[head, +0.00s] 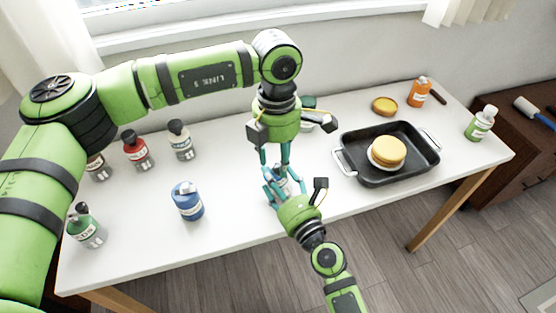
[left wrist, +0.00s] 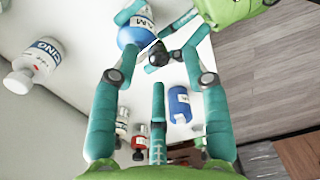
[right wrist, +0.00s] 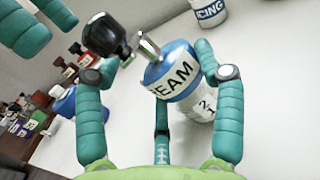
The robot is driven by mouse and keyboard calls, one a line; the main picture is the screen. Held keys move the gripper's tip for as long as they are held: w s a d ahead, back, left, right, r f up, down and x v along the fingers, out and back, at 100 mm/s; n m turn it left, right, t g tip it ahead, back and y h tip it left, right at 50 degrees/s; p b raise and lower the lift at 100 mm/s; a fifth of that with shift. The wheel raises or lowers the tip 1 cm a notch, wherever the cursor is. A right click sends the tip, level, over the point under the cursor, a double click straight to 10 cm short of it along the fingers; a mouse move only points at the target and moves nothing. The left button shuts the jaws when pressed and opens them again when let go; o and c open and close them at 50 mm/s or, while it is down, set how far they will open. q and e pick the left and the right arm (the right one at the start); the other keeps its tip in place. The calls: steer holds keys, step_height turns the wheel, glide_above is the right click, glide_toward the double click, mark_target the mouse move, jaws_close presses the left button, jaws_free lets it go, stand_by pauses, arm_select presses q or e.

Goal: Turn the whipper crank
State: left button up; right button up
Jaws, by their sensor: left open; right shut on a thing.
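The whipper (right wrist: 185,85) is a white bottle labelled "EAM" with a blue top; it is mostly hidden behind the grippers in the head view. A short metal rod and a black crank knob (right wrist: 105,35) show at its top. My right gripper (head: 278,190) is shut on the whipper's body, which appears tilted in the right wrist view. My left gripper (head: 274,168) points down from above with open fingers. In the left wrist view the black knob (left wrist: 158,55) lies between its fingertips; whether they touch it cannot be told.
A blue bottle (head: 187,201), a red bottle (head: 136,151) and a green-capped bottle (head: 85,228) stand to the left on the white table (head: 240,225). A black tray (head: 365,176) holding a stacked round food (head: 388,151) is on the right. An icing bottle (left wrist: 35,65) stands close behind the grippers.

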mark_target(276, 170)
arm_select(q)
steer(key=shift+f, duration=0.95)
jaws_close()
steer(key=shift+s+a+m, duration=0.1)
steer(key=shift+s+m, duration=0.1)
steer(key=shift+m, duration=0.4)
steer(key=shift+s+a+m, duration=0.1)
steer(key=shift+s+m, duration=0.05)
steer(key=shift+m, duration=0.45)
steer(key=shift+f, duration=0.1)
steer(key=shift+s, duration=0.1)
jaws_free()
steer(key=shift+a, duration=0.1)
